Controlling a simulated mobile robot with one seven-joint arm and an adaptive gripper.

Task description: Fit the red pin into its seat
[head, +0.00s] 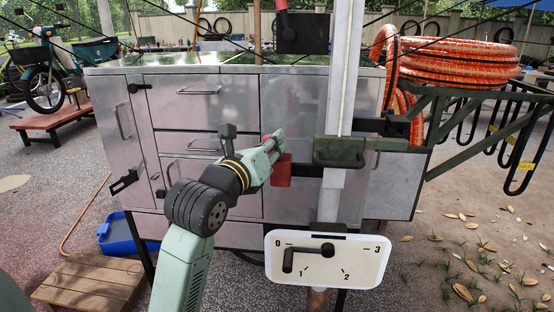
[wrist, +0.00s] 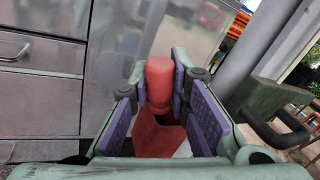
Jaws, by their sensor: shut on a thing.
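My gripper (head: 277,142) is in front of the steel cabinet, left of the tall pale post. In the wrist view, the red pin (wrist: 160,75) with its rounded end stands between the two purple finger pads (wrist: 162,112), and the gripper is shut on it. A red block (head: 281,171) shows just below my gripper in the head view, at the left end of a dark bar. In the wrist view a red body (wrist: 152,138) with a dark gap lies below the pin. I cannot tell whether the pin touches it; the fingers hide part of it.
A green handle (head: 338,152) crosses the pale post (head: 343,70) right of my gripper. A white dial plate (head: 327,258) marked 0 to 3 hangs below. The steel cabinet (head: 185,110) stands close behind. An orange hose coil (head: 450,62) rests on a green bracket at right.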

